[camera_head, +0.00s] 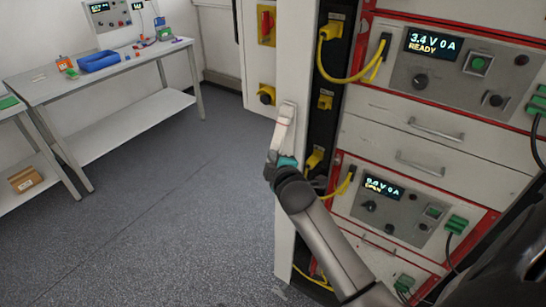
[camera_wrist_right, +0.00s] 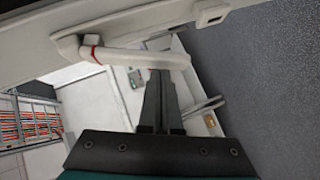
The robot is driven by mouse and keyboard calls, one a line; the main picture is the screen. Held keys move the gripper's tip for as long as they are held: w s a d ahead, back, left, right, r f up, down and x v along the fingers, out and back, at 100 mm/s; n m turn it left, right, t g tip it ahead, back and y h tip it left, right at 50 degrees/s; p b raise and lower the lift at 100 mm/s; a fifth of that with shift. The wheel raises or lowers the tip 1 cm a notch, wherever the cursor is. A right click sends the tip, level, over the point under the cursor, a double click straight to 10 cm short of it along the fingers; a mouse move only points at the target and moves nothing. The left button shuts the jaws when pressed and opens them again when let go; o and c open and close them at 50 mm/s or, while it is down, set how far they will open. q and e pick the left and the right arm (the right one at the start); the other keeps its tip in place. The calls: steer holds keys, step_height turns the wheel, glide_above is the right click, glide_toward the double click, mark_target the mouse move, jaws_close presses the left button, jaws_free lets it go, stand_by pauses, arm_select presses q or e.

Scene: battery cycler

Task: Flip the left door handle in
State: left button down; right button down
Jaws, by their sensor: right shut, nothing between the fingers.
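The white left door (camera_head: 296,60) is seen nearly edge-on, standing open at the left of the cabinet. Its pale lever handle (camera_head: 287,122) is on this edge. In the right wrist view the handle (camera_wrist_right: 135,58) has a red ring near its left end, and its bar stands out from the door edge with a gap behind it. My right gripper (camera_head: 271,165) is at the handle's lower end. Its closed dark fingers (camera_wrist_right: 160,76) reach the bar from below in the wrist view; I cannot tell whether they touch it. My left gripper is not in view.
The cabinet's drawers (camera_head: 430,130), yellow cables (camera_head: 350,78) and green plugs (camera_head: 456,224) are right of the door. A workbench (camera_head: 60,80) with a blue tray (camera_head: 98,60) stands far left. The grey floor (camera_head: 170,190) between is clear.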

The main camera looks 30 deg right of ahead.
steer(key=shift+f, duration=0.1)
stand_by(0.3)
steer(key=shift+d+f+h+b, duration=0.25)
steer(key=shift+h+b, duration=0.05)
steer(key=shift+b, duration=0.4)
steer(key=shift+w+d+f+n+t+h+b, duration=0.3)
steer(key=shift+d+f+n+t+b, duration=0.2)
steer(key=shift+b, duration=1.25)
steer(key=shift+w+d+f+n+t+h+b, duration=0.15)
steer(key=shift+d+f+n+t+h+b, duration=0.35)
steer(key=shift+b, duration=1.25)
steer(key=shift+w+d+f+n+t+h+b, duration=0.35)
steer(key=shift+d+n+t+b, duration=0.3)
steer(key=shift+b, duration=1.1)
steer(key=shift+s+y, duration=0.1)
steer(key=shift+y, duration=0.25)
